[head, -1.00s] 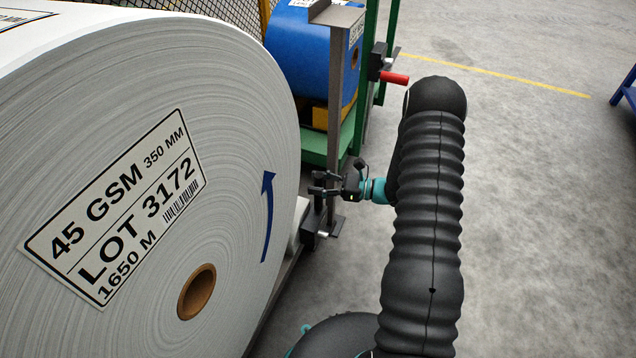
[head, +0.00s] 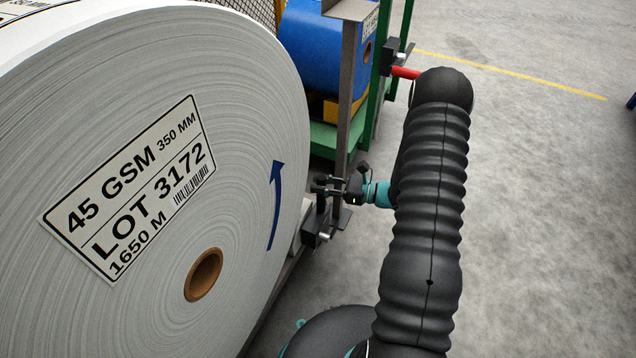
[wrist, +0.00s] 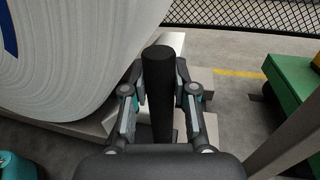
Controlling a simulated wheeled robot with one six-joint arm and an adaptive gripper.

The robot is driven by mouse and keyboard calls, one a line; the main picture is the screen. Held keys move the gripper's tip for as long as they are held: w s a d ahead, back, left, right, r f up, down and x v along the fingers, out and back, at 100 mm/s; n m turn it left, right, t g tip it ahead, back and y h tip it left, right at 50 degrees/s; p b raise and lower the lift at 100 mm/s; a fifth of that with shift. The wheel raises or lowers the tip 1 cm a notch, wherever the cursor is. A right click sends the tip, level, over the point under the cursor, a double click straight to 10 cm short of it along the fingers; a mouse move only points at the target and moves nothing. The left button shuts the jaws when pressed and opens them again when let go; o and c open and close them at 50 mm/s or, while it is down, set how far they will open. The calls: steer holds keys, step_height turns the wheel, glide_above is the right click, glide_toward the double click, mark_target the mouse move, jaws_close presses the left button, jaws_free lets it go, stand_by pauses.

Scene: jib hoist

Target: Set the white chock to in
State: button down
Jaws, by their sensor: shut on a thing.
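The white roll (head: 150,200) fills the left of the head view. A pale wedge-like block at its foot, which looks like the white chock (wrist: 174,42), shows partly in the wrist view behind the handle. A dark upright round handle (wrist: 160,95) stands between my fingers. My gripper (head: 326,188) is shut on this dark handle, beside the grey post, with one finger on each side. It also shows in the wrist view (wrist: 160,108). The handle's lower end and its link to the chock are hidden.
A grey steel post (head: 349,110) stands close by my gripper. Behind it are a blue roll (head: 320,45) on a green frame (head: 324,140) and a red handle (head: 405,72). A black mesh fence (wrist: 250,20) runs behind. The floor (head: 540,200) at right is clear.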

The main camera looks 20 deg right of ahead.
steer(key=c, duration=0.9)
jaws_free()
steer(key=shift+d, duration=0.1)
steer(key=v, duration=1.2)
steer(key=shift+w, duration=0.1)
